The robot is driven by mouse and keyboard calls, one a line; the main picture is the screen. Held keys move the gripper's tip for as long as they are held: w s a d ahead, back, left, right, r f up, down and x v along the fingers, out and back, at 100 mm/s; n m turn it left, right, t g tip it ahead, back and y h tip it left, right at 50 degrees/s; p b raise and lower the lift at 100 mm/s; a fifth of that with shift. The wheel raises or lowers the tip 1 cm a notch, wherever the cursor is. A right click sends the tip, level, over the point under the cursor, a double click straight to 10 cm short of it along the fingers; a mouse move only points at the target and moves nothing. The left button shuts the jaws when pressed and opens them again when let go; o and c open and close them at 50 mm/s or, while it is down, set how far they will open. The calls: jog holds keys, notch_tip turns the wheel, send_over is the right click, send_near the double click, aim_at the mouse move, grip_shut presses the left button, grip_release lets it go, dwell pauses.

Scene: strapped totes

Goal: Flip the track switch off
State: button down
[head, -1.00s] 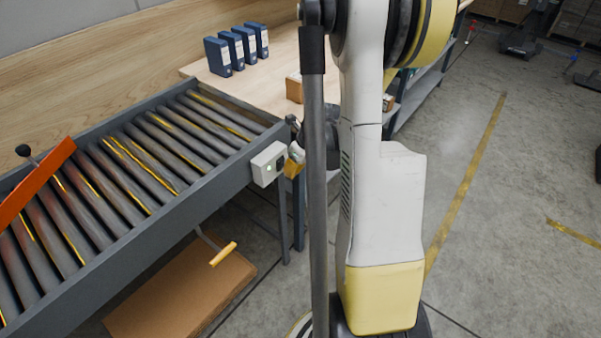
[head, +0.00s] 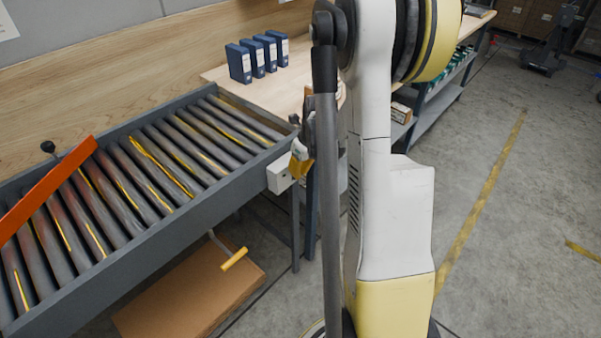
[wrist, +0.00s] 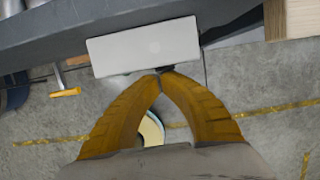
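The track switch is a small white box (head: 279,178) on the near right end of the roller track's side rail (head: 150,240). In the wrist view the box (wrist: 143,46) shows as a plain pale surface, with a small dark part at its lower edge beside my fingertips. My gripper (wrist: 160,72) has its two yellow fingers together at the tips, with nothing seen between them. In the head view my gripper (head: 297,166) is at the box's right side and covers part of it. The rocker and its position are hidden, and I cannot tell whether the tips touch it.
An orange bar (head: 48,188) crosses the rollers at left, near a black-knobbed lever (head: 48,147). A yellow-ended handle (head: 234,259) hangs below the track above a cardboard sheet (head: 185,295). Blue binders (head: 258,58) stand on the wooden table.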

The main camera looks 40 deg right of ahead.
jog(key=shift+r, duration=0.15)
jog(key=shift+r+p, duration=0.55)
jog(key=shift+r, duration=0.1)
